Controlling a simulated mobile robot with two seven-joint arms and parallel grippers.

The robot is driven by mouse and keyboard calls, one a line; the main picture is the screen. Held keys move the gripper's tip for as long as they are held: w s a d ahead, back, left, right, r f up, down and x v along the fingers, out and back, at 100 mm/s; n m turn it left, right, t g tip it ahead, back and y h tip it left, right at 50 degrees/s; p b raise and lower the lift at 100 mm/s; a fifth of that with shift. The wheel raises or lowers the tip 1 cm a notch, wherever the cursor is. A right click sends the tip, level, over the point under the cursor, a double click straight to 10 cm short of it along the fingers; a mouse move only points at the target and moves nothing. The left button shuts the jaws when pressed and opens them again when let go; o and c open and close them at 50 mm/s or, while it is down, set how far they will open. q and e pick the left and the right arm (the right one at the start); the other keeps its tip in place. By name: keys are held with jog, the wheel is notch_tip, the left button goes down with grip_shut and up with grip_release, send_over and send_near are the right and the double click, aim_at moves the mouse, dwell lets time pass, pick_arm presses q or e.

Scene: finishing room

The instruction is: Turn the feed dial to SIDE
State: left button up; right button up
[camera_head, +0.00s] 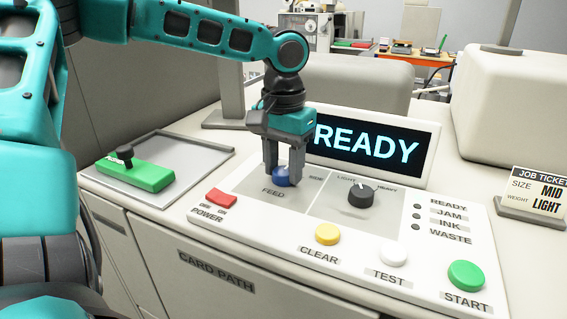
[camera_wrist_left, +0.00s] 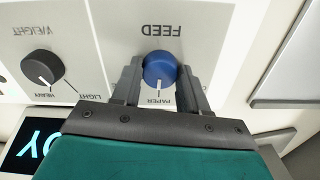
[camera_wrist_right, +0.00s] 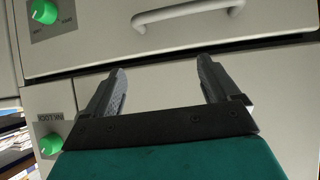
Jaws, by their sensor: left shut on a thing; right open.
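The blue feed dial (camera_head: 282,178) stands on the grey FEED panel of the white console. My left gripper (camera_head: 284,172) comes down from above with its fingers on either side of the dial, shut on it. In the left wrist view, the dial (camera_wrist_left: 159,66) sits between the fingertips, and its white pointer line faces the PAPER label (camera_wrist_left: 160,100). A small label (camera_head: 316,178) right of the dial in the head view is too small to read. My right gripper (camera_wrist_right: 160,85) is open and empty, facing a pale cabinet front.
A dark weight dial (camera_head: 361,194) is just right of the feed dial. The display (camera_head: 365,148) reads READY behind it. Red (camera_head: 221,197), yellow (camera_head: 327,234), white (camera_head: 392,256) and green (camera_head: 466,275) buttons line the front. A drawer handle (camera_wrist_right: 188,14) is ahead of my right gripper.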

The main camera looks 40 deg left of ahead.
aim_at(283, 170)
pick_arm(q)
jog(key=m, duration=0.4)
jog(key=shift+m, duration=2.6)
jog(key=o, duration=1.1)
jog(key=shift+c, duration=0.2)
jog(key=shift+r, duration=0.1)
notch_tip(283, 170, up, 13)
